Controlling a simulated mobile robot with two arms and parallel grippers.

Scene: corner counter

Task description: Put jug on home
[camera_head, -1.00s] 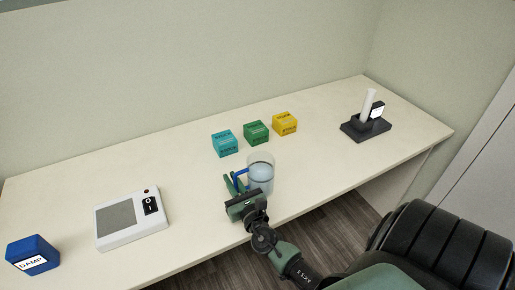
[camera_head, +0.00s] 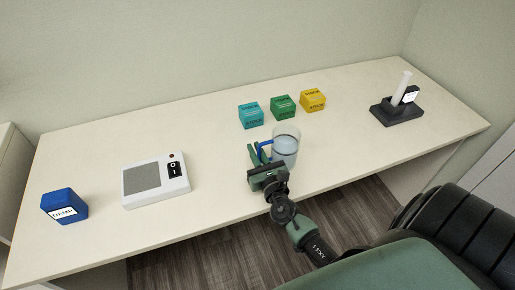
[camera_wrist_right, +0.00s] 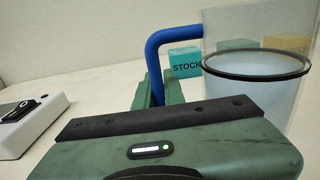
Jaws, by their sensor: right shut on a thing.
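The jug (camera_head: 286,148) is a clear cylinder with a dark ring, pale bluish contents and a blue handle. It is upright near the front edge of the counter. In the right wrist view the jug (camera_wrist_right: 255,85) is at the right, its top cut off by the frame. My right gripper (camera_head: 257,153) is shut on the blue handle, at the jug's left side. Whether the jug's base touches the counter I cannot tell. No spot marked home can be made out. My left gripper is not in view.
Teal (camera_head: 251,115), green (camera_head: 284,107) and yellow (camera_head: 313,100) boxes stand behind the jug. A white device with a grey plate and switch (camera_head: 156,181) lies left; a blue labelled box (camera_head: 64,206) is farther left. A black holder with a white tube (camera_head: 397,112) stands right.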

